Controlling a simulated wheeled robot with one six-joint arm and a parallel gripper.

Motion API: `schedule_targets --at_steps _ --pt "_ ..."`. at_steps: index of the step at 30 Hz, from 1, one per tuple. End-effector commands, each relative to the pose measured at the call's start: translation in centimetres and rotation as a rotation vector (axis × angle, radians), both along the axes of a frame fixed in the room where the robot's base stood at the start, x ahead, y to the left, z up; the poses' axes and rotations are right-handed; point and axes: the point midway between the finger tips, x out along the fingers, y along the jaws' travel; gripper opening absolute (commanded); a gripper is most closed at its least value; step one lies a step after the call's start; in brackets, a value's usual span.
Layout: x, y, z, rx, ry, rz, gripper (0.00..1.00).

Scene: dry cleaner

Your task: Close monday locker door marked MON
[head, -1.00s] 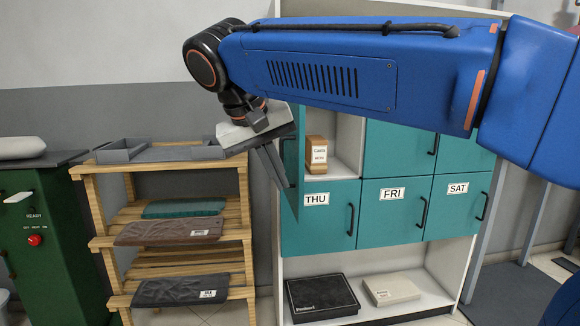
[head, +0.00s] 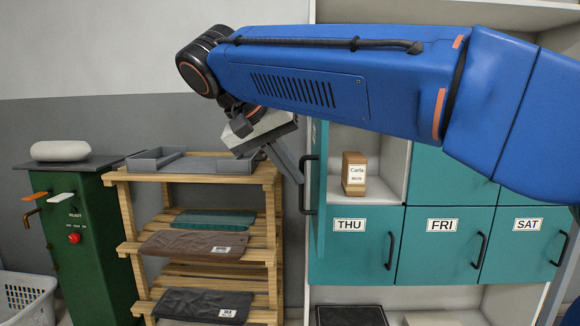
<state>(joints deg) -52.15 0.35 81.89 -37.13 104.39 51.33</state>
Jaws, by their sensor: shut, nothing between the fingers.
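The open teal locker door (head: 317,225) stands swung out at the left side of the locker unit, seen nearly edge-on, with a dark handle (head: 308,185) on its left face. Its label does not show. The open compartment (head: 387,150) above THU holds a small brown box (head: 354,174) marked Carla and MON. My gripper (head: 290,170) is left of the door, its grey fingers pointing down and right close to the handle. I cannot tell whether they touch the door. The fingers look shut and empty. My blue arm hides the upper part of the locker.
Closed THU (head: 352,246), FRI (head: 440,246) and SAT (head: 524,247) doors line the lower row. A wooden shelf (head: 125,215) with folded garments and a grey tray (head: 190,163) stands left. A green press (head: 88,240) and white basket (head: 28,297) are further left.

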Motion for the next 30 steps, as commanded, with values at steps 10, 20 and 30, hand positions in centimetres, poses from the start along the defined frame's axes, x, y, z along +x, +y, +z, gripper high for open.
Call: schedule_targets --at_steps 10,20,30 --pt "1.9 -2.4 -4.0 -0.001 0.001 -0.001 0.00" --pt "2.3 -2.9 -4.9 0.000 0.000 0.000 0.00" --pt "2.3 -3.1 -4.9 0.000 0.000 0.007 0.00"
